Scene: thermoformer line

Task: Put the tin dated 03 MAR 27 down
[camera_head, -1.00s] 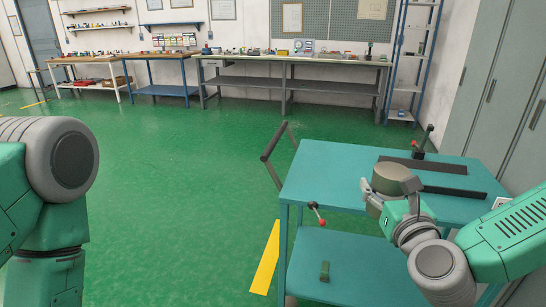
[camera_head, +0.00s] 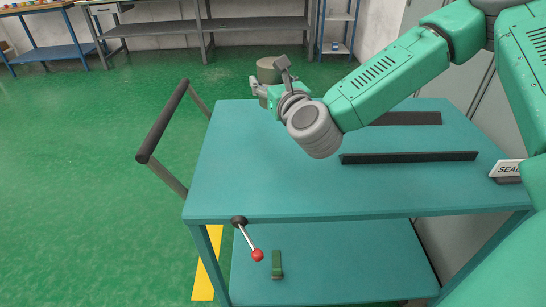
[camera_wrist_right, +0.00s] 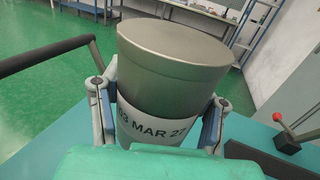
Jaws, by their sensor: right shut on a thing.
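The tin (camera_head: 268,70) is a grey-olive cylinder, upright or nearly so, at the far left part of the teal cart's top (camera_head: 260,185) in the head view. My right gripper (camera_head: 270,88) is shut around it. The wrist view shows the tin (camera_wrist_right: 172,62) between both fingers of the right gripper (camera_wrist_right: 162,95). My left gripper is not in view.
Two dark rails (camera_head: 408,157) lie on the cart's right half. A sign reading "SEAL" (camera_head: 507,168) is at the right edge. The cart has a dark push handle (camera_head: 162,120), a red-knobbed lever (camera_head: 248,240) and a lower shelf. Its top's left and front are clear.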

